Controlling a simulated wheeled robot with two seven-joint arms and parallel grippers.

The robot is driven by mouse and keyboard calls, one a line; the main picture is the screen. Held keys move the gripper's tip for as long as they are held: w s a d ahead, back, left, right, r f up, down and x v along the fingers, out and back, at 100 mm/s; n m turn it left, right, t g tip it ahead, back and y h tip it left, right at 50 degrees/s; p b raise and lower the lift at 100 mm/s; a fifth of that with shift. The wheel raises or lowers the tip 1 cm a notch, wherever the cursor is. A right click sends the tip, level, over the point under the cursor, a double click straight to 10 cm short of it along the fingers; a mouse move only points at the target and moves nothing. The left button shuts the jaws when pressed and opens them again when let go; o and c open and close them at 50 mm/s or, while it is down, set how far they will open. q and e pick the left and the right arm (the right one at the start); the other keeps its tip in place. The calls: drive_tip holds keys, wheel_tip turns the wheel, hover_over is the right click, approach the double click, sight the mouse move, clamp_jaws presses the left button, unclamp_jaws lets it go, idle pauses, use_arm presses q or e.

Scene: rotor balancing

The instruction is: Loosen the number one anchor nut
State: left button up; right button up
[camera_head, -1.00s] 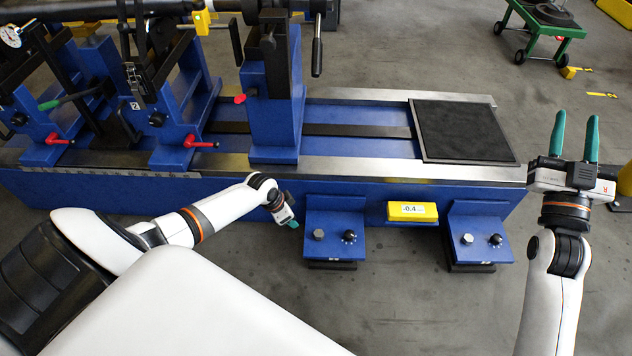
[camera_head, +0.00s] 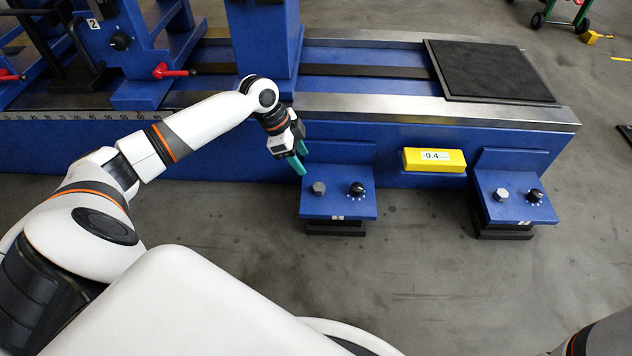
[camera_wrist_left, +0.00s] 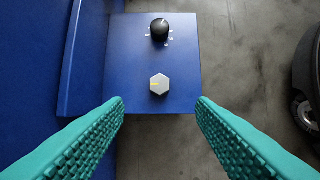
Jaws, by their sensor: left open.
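A silver hex anchor nut (camera_head: 318,188) sits on the left blue anchor bracket (camera_head: 338,206), beside a black knob (camera_head: 356,189). A like nut (camera_head: 501,195) sits on the right anchor bracket (camera_head: 514,208). Small labels on the bracket fronts are too small to read surely. My left gripper (camera_head: 298,160) is open and empty, just above and left of the left nut. In the left wrist view, the nut (camera_wrist_left: 159,84) with a yellow mark lies centred ahead of the open green fingers (camera_wrist_left: 160,108), apart from them. My right gripper is out of view.
A yellow display (camera_head: 434,160) reading about -0.4 is fixed between the brackets on the blue machine bed. A black mat (camera_head: 490,70) lies on the bed's right end. A blue upright stands behind my left gripper. The grey floor in front is clear.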

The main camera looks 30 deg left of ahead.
sight(319, 186)
use_arm(q)
drive_tip(key=b+x, duration=0.6)
drive_tip(key=x, duration=0.4)
drive_tip(key=shift+w+f+b, duration=0.1)
drive_tip(key=shift+f+b, duration=0.25)
drive_tip(key=shift+b, duration=0.05)
drive_tip(key=shift+c, duration=0.2)
